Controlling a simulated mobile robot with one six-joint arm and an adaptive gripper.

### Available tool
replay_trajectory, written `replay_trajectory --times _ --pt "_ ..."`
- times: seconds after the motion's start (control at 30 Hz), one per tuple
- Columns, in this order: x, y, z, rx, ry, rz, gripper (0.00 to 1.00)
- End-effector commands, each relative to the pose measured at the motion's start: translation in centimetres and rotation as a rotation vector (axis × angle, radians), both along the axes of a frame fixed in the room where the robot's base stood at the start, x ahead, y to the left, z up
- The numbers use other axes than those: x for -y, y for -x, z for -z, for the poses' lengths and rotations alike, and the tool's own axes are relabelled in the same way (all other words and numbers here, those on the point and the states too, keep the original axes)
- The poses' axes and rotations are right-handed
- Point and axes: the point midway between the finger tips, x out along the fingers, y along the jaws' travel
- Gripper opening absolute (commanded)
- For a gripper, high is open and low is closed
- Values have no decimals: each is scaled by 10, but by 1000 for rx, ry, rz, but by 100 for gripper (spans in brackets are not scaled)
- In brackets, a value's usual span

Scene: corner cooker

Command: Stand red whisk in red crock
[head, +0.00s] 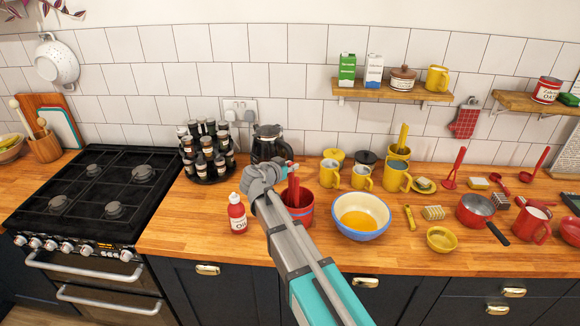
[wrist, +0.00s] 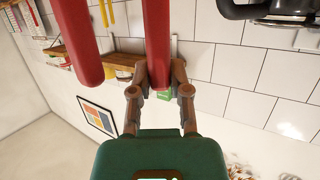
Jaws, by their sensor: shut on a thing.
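The red crock (head: 306,214) stands upright on the wooden counter, partly behind my arm. My gripper (head: 288,172) is right above its mouth, shut on a red handle. In the wrist view my gripper (wrist: 158,76) has its two fingers on either side of this handle, which I take for the red whisk (wrist: 158,35). The whisk's wire end does not show in either view. A second red handle (wrist: 80,45) stands beside it, apart from the fingers. I cannot tell how deep the whisk sits in the crock.
A red sauce bottle (head: 237,216) stands close left of the crock, and a blue-rimmed bowl (head: 361,215) close right. Yellow mugs (head: 362,178) stand behind the bowl. The counter front left of the bottle is clear.

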Motion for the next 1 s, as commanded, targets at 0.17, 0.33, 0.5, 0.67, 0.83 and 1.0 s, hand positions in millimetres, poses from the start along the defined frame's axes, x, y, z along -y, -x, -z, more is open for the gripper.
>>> replay_trajectory --times 0.17,0.33,0.5,0.67,0.83,1.0 --pt "0 0 8 0 0 0 0" --pt "0 0 11 0 0 0 27" --pt "0 0 11 0 0 0 59" --pt "0 0 11 0 0 0 64" --pt "-1 0 11 0 0 -1 64" --pt "-3 3 9 0 1 -1 64"
